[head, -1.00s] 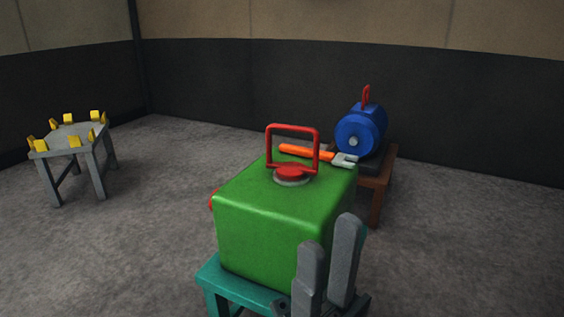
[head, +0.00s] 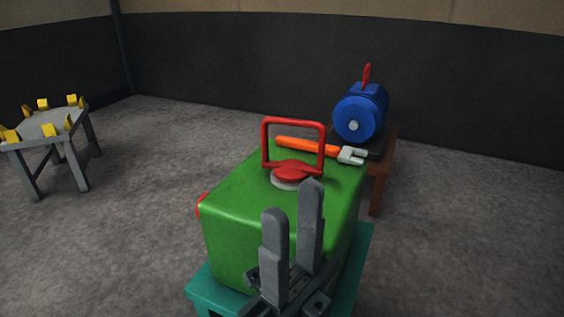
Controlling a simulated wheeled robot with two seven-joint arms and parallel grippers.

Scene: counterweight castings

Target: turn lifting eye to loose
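The red lifting eye (head: 293,173) stands upright on top of the green casting (head: 236,208). It is a square red loop on a round red hub with a pale collar under it. The casting rests on a teal stand (head: 203,291). My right gripper (head: 293,198) is in front of the casting, below and nearer than the eye, with its two grey fingers pointing up. The fingers are apart with nothing between them, and they hide part of the casting's front. My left gripper is not in view.
An orange-handled wrench (head: 308,146) lies on the casting's top behind the eye. A blue motor (head: 361,113) with a red eye sits on a brown table (head: 379,177) behind. A grey stand (head: 47,126) with yellow blocks is at left. The floor between is clear.

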